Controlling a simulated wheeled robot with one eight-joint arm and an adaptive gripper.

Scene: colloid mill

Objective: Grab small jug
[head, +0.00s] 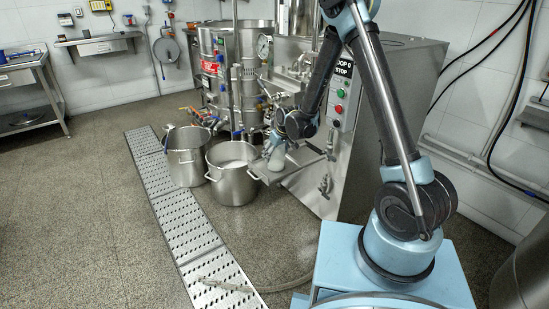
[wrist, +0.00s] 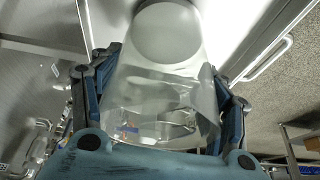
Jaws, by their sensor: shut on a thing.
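The small jug (wrist: 165,55) is a clear, see-through vessel between the two fingers in the wrist view, with its pale round end toward the top of the picture. My gripper (wrist: 163,75) is shut on its sides. In the head view the jug (head: 277,158) shows as a small pale shape just below my gripper (head: 278,147), over the steel shelf at the mill's front. I cannot tell whether the jug touches the shelf. The gripper hides part of the jug.
Two steel pots (head: 232,180) (head: 187,163) stand on the floor left of the shelf (head: 262,171). The mill cabinet (head: 380,95) with its control panel (head: 343,92) stands close on the right. A slotted floor drain (head: 180,218) runs past the pots. The floor at left is clear.

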